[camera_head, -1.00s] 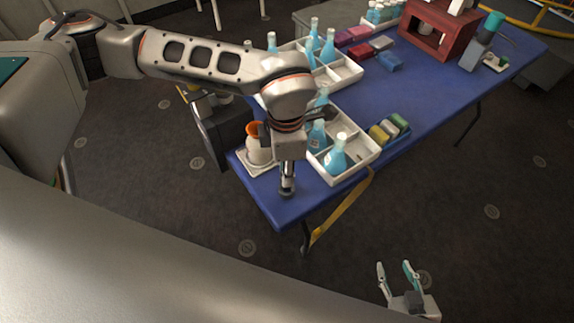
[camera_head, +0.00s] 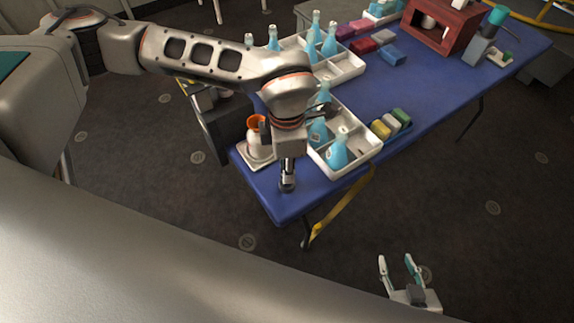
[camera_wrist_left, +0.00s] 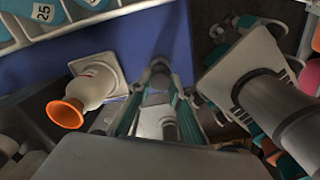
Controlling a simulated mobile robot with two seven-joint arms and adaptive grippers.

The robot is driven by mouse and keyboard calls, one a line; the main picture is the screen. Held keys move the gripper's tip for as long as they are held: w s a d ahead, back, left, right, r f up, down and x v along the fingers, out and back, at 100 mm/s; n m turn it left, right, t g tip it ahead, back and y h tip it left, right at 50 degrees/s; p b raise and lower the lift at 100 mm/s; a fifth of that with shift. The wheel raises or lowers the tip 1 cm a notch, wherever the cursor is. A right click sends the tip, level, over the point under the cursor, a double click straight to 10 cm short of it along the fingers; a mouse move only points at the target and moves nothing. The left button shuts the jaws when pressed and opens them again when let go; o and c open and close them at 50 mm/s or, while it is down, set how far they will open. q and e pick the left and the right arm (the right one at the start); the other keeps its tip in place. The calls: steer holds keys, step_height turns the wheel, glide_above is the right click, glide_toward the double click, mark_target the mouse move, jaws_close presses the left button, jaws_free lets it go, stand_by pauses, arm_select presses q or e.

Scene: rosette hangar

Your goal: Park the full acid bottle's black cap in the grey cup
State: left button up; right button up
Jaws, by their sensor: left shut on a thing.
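My left gripper (camera_head: 288,172) points down over the near left end of the blue table. In the left wrist view its fingertips (camera_wrist_left: 160,82) close together on a small dark thing, apparently the black cap, which is mostly hidden. A dark grey cylinder, seemingly the grey cup (camera_head: 287,186), is right at the fingertips; I cannot tell whether the cap touches it. I cannot tell which bottle is the full acid bottle. A white bottle with an open orange mouth (camera_head: 254,146) stands just left of the gripper. My right gripper (camera_head: 401,266) is open and empty, away from the table.
The white bottle stands on a white square tray (camera_head: 244,158). A divided white crate (camera_head: 362,158) with blue bottles lies right of my left gripper; another is behind. Coloured blocks (camera_head: 391,124) sit beside the crate. The blue table's (camera_head: 425,85) middle is clear. A red cabinet (camera_head: 440,27) stands farther back.

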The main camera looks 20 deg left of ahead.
arm_select(q)
steer(key=shift+f, duration=0.15)
steer(key=shift+f+b, duration=0.4)
steer(key=shift+f, duration=0.4)
steer(key=shift+f, duration=0.1)
steer(key=shift+f, duration=0.3)
stand_by(0.3)
steer(key=o, duration=1.3)
steer(key=shift+o, duration=0.2)
steer(key=shift+r+p, duration=1.7)
steer(key=shift+r, duration=1.35)
